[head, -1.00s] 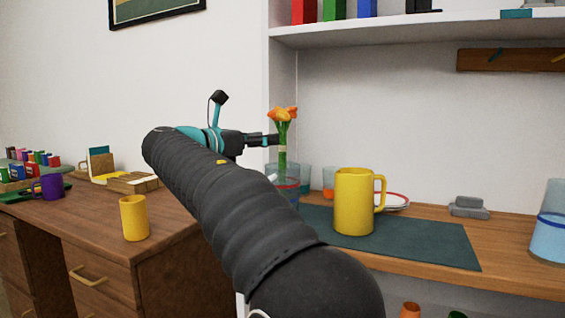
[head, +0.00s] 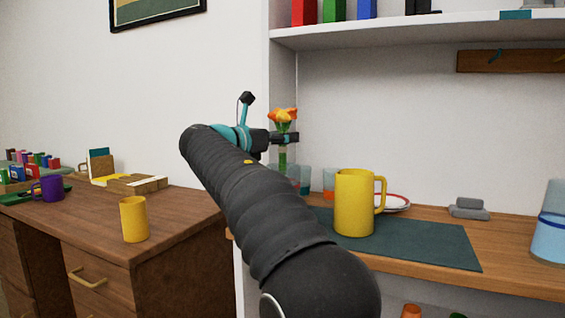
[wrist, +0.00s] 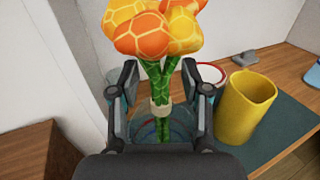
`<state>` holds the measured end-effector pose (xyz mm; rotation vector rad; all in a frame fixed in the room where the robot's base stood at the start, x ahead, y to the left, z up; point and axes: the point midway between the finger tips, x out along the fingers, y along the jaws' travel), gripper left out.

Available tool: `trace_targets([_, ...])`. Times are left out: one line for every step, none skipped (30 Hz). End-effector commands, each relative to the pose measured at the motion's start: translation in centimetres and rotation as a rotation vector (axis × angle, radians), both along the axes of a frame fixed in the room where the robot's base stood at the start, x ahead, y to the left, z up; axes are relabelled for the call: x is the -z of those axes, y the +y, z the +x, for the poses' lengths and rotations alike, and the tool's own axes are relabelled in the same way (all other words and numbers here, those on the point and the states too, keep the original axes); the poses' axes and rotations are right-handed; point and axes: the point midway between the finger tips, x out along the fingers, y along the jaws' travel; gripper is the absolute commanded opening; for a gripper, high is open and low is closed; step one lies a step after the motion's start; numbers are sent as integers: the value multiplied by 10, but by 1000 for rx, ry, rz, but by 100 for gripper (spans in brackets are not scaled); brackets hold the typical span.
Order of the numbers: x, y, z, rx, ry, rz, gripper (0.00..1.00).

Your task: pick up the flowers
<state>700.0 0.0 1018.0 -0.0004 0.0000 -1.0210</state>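The flowers (head: 282,115) have orange and yellow heads on green stems and stand upright at the left end of the shelf counter. In the wrist view the flowers (wrist: 155,30) fill the top middle, with a pale band around the stems. My gripper (head: 290,138) is at the stems, just below the heads. In the wrist view my gripper (wrist: 160,85) is open, one finger on each side of the stems, with gaps showing. The stems go down into a clear glass container (wrist: 165,131), partly hidden by my gripper.
A yellow mug (head: 355,203) stands on a dark green mat (head: 430,245) right of the flowers. Behind it are a red-rimmed plate (head: 397,202) and glasses. A shelf (head: 400,32) hangs above.

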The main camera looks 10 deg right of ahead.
Motion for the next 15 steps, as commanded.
trace_targets([0,0,0,0,0,0,30])
trace_targets([0,0,0,0,0,0,22])
trace_targets([0,0,0,0,0,0,12])
trace_targets([0,0,0,0,0,0,5])
trace_targets([0,0,0,0,0,0,0])
trace_targets([0,0,0,0,0,0,0])
trace_targets([0,0,0,0,0,0,0])
trace_targets([0,0,0,0,0,0,0])
trace_targets([0,0,0,0,0,0,0])
trace_targets([0,0,0,0,-1,1,0])
trace_targets([0,0,0,0,-1,1,0])
trace_targets([0,0,0,0,-1,1,0])
trace_targets([0,0,0,0,-1,1,0])
trace_targets([0,0,0,0,-1,1,0])
trace_targets([0,0,0,0,-1,1,0])
